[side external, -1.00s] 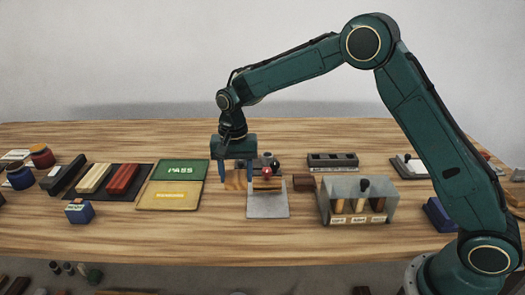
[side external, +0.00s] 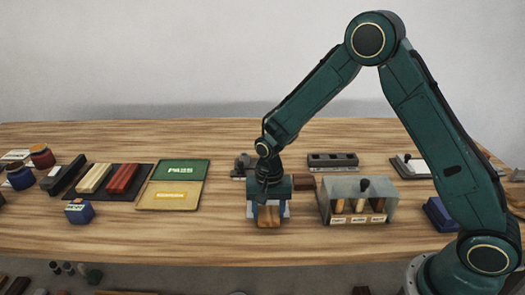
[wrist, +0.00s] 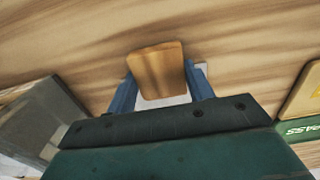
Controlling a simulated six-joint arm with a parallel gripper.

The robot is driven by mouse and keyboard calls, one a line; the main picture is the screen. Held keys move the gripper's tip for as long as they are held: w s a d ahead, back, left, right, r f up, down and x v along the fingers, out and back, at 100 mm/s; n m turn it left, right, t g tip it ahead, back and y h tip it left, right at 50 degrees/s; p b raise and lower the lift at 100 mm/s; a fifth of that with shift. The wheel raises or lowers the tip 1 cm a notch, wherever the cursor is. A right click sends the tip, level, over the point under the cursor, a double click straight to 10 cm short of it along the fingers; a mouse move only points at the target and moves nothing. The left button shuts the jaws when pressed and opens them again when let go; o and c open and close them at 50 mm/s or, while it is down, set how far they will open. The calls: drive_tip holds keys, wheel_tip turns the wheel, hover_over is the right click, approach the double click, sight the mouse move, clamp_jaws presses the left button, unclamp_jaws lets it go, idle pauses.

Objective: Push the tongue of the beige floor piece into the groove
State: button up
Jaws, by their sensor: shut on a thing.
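A tan wood-grained block (side external: 268,217), which I take to be the beige floor piece, is between the blue fingers of my gripper (side external: 268,208). In the wrist view the piece (wrist: 158,70) fills the gap between the fingertips of my gripper (wrist: 160,84). My gripper is shut on it, low over the pale grey plate (wrist: 176,101). My gripper covers most of that plate in the side view. The tongue and the groove cannot be made out, nor can I tell whether the piece touches anything in front of it.
A grey rack (side external: 345,202) with several wooden-handled items stands close on the right. A dark slotted block (side external: 333,160) lies behind. A green and yellow PASS board (side external: 172,185) lies to the left, beyond a strip of clear table. A blue box (side external: 79,211) stands further left.

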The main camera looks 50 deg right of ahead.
drive_tip(key=shift+w+d, duration=0.1)
idle(0.3)
drive_tip(key=shift+w+d, duration=1.9)
drive_tip(key=shift+d, duration=0.05)
drive_tip(key=shift+w+d, duration=0.8)
drive_tip(key=shift+w, duration=0.05)
idle(1.2)
drive_tip(key=o, duration=1.1)
drive_tip(key=shift+c, duration=0.2)
drive_tip(key=shift+r, duration=0.1)
wheel_tip(320, 180, up, 14)
idle(0.3)
